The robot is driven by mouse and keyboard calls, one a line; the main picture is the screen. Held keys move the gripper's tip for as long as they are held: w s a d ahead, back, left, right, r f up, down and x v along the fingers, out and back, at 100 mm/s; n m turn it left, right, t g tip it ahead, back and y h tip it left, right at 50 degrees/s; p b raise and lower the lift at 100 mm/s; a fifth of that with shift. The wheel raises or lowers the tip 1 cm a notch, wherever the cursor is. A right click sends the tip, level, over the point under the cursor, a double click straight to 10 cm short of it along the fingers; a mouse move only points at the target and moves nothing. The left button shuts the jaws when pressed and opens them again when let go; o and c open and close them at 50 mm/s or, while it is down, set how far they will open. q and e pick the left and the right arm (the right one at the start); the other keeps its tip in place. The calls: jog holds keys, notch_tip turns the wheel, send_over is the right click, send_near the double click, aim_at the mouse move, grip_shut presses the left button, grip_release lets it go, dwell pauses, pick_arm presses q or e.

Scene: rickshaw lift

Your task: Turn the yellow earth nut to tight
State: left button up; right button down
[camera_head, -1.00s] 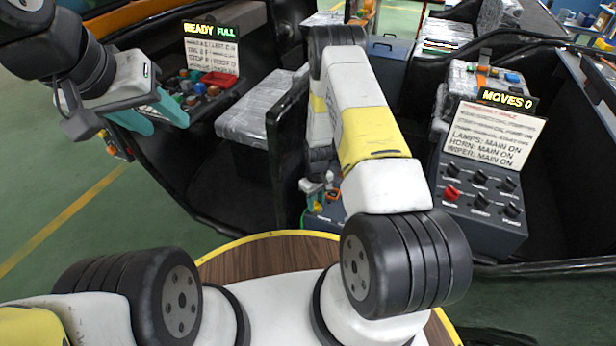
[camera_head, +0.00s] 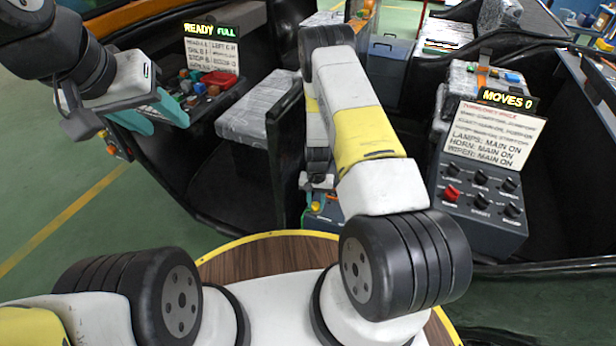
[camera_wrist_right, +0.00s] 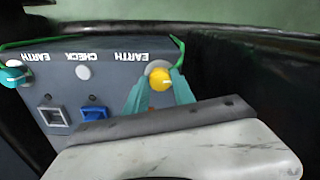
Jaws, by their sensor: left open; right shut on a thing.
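The yellow earth nut (camera_wrist_right: 160,78) is a round yellow knob on a pale round base, on a grey panel (camera_wrist_right: 70,75) lettered EARTH, CHECK, EARTH, upside down in the right wrist view. My right gripper (camera_wrist_right: 159,90) has its two teal fingers shut on the nut, one on each side. In the head view the yellow nut (camera_head: 315,206) shows small beside my right arm, which hides most of the panel and that gripper. My left gripper (camera_head: 150,114) is open and empty at the upper left, its teal fingers apart.
The panel also has a teal knob (camera_wrist_right: 14,74), a white button (camera_wrist_right: 84,73), a dark square switch (camera_wrist_right: 52,116) and a blue rocker (camera_wrist_right: 94,113). A green wire runs along its edge. A switch box (camera_head: 482,185) stands at right; its sign reads MOVES 0.

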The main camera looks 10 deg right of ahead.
aim_at(315, 204)
jog(key=shift+w+m, duration=0.1)
jog(key=shift+m, duration=0.3)
jog(key=c, duration=1.1)
grip_release()
jog(key=shift+o, duration=0.2)
jog(key=shift+r, duration=0.1)
notch_tip(315, 204, up, 8)
jog(key=shift+f, duration=0.2)
jog(key=shift+r, duration=0.1)
